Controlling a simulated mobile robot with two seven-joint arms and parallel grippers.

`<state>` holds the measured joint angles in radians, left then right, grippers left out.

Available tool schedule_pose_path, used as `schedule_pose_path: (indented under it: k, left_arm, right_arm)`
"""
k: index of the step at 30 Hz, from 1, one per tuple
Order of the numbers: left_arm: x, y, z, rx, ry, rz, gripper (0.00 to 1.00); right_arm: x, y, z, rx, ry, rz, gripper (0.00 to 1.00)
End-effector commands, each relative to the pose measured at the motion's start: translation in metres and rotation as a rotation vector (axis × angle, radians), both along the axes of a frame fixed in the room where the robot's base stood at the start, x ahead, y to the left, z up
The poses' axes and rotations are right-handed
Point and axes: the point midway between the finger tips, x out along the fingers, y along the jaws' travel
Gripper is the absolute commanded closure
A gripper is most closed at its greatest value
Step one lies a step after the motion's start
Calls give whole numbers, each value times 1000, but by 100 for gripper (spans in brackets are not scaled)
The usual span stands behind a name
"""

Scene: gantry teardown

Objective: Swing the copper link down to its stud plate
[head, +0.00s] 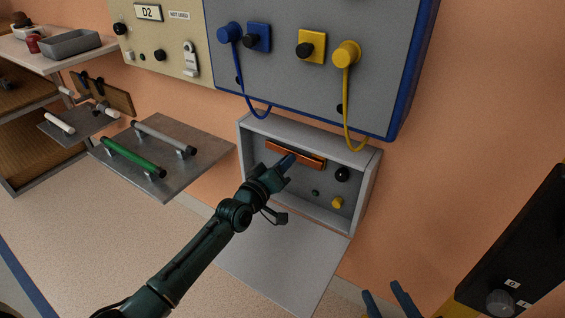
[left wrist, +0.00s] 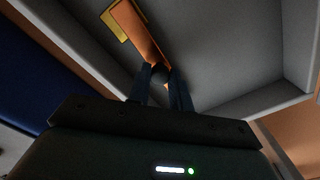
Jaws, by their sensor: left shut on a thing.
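The copper link (head: 310,160) is a flat orange-brown bar inside the open grey box (head: 242,137). In the head view it lies across the upper part of the box, sloping slightly down to the right. My left gripper (head: 289,160) reaches into the box and is shut on the link, covering part of it. In the left wrist view the link (left wrist: 140,30) runs up from between the fingertips (left wrist: 160,78), with a yellow piece (left wrist: 113,24) beside it. I cannot tell which part is the stud plate. My right gripper (head: 386,300) is open and empty at the bottom edge.
Inside the box are a black knob (head: 342,174), a small dark knob (head: 316,193) and a yellow knob (head: 337,203). The box's lid (head: 285,268) hangs open below. A blue-edged panel (head: 320,75) with blue and yellow cables is above. A shelf with green (head: 133,157) and grey bars is left.

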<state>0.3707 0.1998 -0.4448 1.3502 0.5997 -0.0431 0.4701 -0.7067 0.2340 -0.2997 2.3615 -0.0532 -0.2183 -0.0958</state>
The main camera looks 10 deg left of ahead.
Motion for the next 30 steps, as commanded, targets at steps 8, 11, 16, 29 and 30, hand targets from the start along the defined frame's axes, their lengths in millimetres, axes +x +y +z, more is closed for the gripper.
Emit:
schedule_pose_path:
  k: [8,11,16,29,30]
  left_arm:
    - [0,0,3,-53,23,0,100]
    - [0,0,4,-58,25,-1,100]
    - [0,0,4,-59,25,-1,100]
    - [0,0,4,-56,23,0,57]
    - [0,0,4,-56,23,0,57]
  right_arm:
    - [-1,-1,0,-2,32,-5,64]
    - [-1,-1,-1,-4,36,-4,64]
    - [-1,-1,-1,-4,36,-4,64]
    - [-1,-1,-1,-3,35,-4,64]
    - [-1,-1,-1,-3,35,-4,64]
